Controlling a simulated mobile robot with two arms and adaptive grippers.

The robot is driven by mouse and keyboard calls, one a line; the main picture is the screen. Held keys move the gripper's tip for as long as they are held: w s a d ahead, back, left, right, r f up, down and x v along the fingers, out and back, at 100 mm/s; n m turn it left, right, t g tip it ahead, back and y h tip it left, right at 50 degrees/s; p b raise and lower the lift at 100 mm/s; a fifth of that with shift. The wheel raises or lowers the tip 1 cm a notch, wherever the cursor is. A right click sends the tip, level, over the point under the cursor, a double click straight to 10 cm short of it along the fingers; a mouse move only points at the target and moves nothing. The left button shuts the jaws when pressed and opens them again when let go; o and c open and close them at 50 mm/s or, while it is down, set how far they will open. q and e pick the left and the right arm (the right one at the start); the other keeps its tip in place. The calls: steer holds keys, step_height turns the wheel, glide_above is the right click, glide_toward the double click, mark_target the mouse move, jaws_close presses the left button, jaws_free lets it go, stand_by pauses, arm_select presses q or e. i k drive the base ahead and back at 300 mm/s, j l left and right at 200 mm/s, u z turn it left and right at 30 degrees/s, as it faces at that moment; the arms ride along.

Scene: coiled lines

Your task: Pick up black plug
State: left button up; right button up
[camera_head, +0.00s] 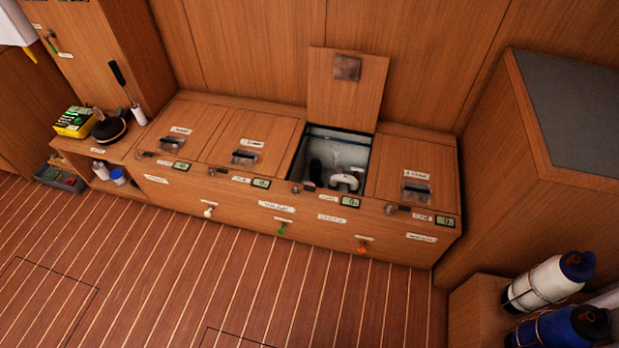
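I cannot pick out a black plug for certain. A small dark object (316,168) stands inside the open compartment (369,155) of the long wooden bench, beside a white curved fitting (344,181). It is too small to tell what it is. A black round item (110,128) sits on the low shelf unit at the left, next to a yellow box. Neither of my grippers is in view.
The wooden bench (180,193) has closed lids and one raised lid (343,90). White, green and orange pieces hang on its front. A grey-topped cabinet (575,105) and strapped bottles (549,283) stand at the right. The plank floor (130,265) is clear.

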mark_target(315, 164)
steer(key=i+j, duration=0.2)
steer(key=j, duration=0.15)
steer(key=i+j, duration=0.25)
steer(key=j, duration=0.15)
steer(key=i+j, duration=0.2)
steer(key=j, duration=0.15)
